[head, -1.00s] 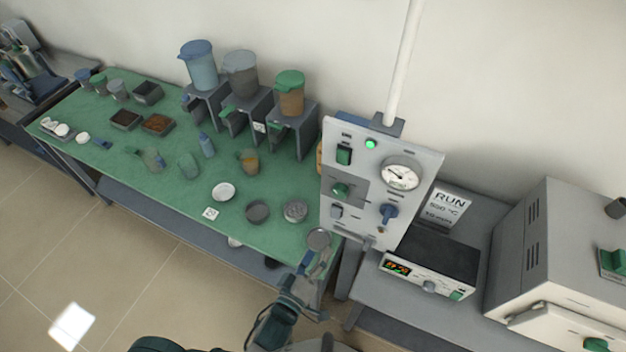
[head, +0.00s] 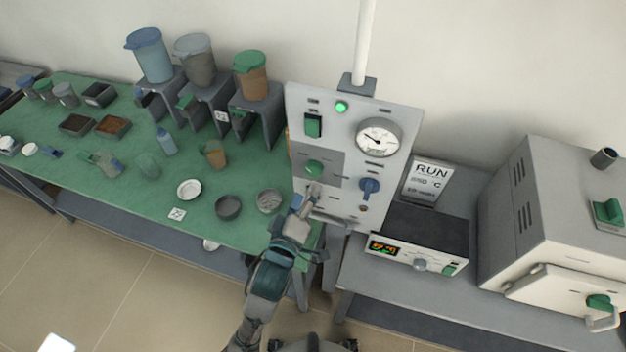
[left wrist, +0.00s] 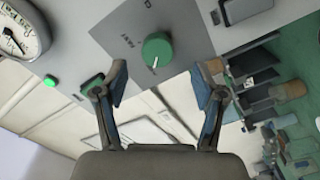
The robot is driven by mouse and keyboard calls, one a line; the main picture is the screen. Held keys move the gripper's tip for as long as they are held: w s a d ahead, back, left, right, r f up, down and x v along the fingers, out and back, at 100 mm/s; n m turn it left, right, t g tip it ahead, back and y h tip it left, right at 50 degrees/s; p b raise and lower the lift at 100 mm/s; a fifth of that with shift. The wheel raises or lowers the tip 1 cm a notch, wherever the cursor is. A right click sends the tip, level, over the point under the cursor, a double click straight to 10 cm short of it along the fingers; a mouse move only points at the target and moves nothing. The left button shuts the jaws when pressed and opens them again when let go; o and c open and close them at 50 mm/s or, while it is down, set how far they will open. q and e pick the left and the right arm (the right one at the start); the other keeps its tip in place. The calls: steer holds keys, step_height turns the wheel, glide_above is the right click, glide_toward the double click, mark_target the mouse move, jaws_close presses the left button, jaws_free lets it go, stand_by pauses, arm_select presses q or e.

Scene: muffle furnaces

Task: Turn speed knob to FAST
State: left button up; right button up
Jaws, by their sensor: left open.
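The green round knob (head: 314,168) sits on a darker grey plate on the left part of the upright control panel (head: 270,0).

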mark_target(313, 173)
arm_select(q)
steer(key=x, duration=0.5)
steer(key=shift+a+r, duration=0.1)
steer(key=shift+r, duration=0.15)
steer(key=shift+w, duration=0.65)
steer(key=c, duration=1)
steer(key=shift+c, duration=0.7)
arm_select(e)
steer(key=shift+s+d+r, duration=0.1)
steer(key=shift+s+r, duration=0.05)
steer(key=shift+s, duration=0.25)
steer(key=shift+s+d+r, duration=0.1)
steer(key=shift+s, duration=0.3)
